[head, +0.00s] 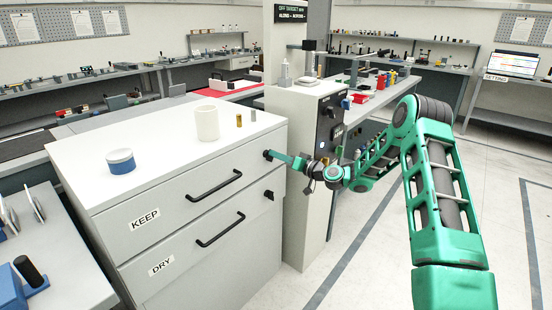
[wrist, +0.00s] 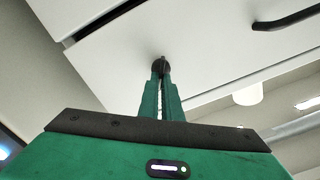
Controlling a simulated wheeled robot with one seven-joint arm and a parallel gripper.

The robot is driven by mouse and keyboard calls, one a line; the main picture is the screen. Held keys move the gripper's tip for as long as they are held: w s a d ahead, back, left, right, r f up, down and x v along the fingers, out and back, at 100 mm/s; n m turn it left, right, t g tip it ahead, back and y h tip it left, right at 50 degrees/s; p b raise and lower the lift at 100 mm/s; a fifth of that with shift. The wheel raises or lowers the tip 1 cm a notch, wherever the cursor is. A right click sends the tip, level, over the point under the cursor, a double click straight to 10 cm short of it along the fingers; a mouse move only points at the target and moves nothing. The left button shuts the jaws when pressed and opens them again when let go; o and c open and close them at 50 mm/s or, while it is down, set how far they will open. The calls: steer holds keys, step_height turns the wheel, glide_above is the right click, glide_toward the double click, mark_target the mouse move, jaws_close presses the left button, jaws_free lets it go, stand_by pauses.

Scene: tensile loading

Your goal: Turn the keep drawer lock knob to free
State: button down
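The keep drawer (head: 165,212) is the upper drawer of a white cabinet, marked KEEP, and it looks closed. Its black lock knob (head: 267,154) sits at the right end of its front; it also shows in the wrist view (wrist: 161,65). My gripper (head: 277,157) reaches it from the right, with its green fingers close together. In the wrist view the fingertips (wrist: 161,74) are at the knob, one on each side of its grip, and look shut on it. The fingers partly hide the knob, and I cannot read its setting.
The dry drawer (head: 200,255) below has its own black knob (head: 268,194). Both drawers have black bar handles (head: 214,186). A white cup (head: 207,123), a blue-and-white tub (head: 121,161) and two small cylinders stand on the cabinet top. A grey machine column (head: 303,200) stands close on the right.

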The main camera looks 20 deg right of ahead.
steer(key=m, duration=0.3)
steer(key=d+m, duration=0.1)
steer(key=m, duration=0.3)
steer(key=f+m, duration=0.1)
steer(key=m, duration=0.3)
steer(key=shift+w+d, duration=0.15)
steer(key=shift+w, duration=0.15)
steer(key=shift+f+m, duration=0.1)
steer(key=shift+m, duration=0.2)
steer(key=c, duration=2)
jaws_free()
steer(key=shift+a, duration=0.2)
steer(key=shift+s, duration=0.15)
steer(key=v, duration=1)
steer(key=shift+s+d, duration=0.15)
steer(key=shift+d, duration=0.1)
steer(key=shift+a, duration=0.1)
